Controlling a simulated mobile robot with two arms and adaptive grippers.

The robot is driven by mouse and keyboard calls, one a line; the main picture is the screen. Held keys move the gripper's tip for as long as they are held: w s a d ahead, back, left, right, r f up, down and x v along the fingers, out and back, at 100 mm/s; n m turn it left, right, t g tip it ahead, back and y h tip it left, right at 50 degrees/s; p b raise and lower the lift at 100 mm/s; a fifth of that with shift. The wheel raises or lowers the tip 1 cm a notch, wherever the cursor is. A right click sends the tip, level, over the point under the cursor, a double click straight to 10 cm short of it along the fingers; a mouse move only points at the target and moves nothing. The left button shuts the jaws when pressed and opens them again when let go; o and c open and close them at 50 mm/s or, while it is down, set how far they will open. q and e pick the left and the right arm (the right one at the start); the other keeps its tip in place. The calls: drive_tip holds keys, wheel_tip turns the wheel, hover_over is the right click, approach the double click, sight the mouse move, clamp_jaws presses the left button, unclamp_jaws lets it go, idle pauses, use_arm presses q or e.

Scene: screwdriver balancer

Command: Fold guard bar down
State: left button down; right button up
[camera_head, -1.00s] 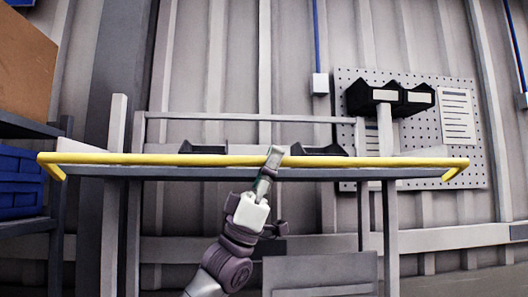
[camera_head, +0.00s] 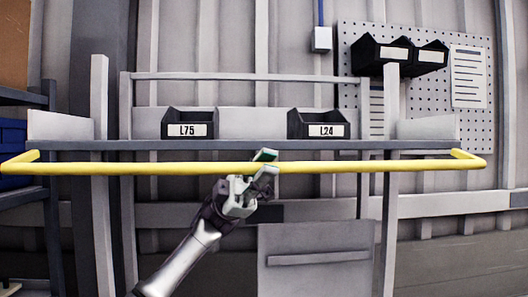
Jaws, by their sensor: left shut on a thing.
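The yellow guard bar (camera_head: 150,168) runs level across nearly the whole picture. Its bent ends reach back to the front corners of the grey shelf (camera_head: 200,145), and the bar shows just below the shelf's front edge. My left gripper (camera_head: 264,164), its arm rising from the lower left, is shut on the bar near its middle. The fingers hide a short piece of the bar. My right gripper does not show.
Two black bins stand on the shelf, one labelled L75 (camera_head: 188,123) and one L24 (camera_head: 319,124). More black bins (camera_head: 398,53) hang at the pegboard (camera_head: 460,125). A grey panel (camera_head: 316,259) stands below. The space just under the bar at left is clear.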

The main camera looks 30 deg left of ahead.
use_arm(q)
drive_tip(key=shift+f+m+g+y, duration=0.2)
drive_tip(key=shift+m+g+y, duration=0.1)
drive_tip(key=shift+y, duration=0.1)
drive_tip(key=c, duration=1.1)
unclamp_jaws()
drive_tip(key=shift+o, duration=0.2)
drive_tip(key=shift+w+a, duration=0.1)
drive_tip(key=v, duration=1.2)
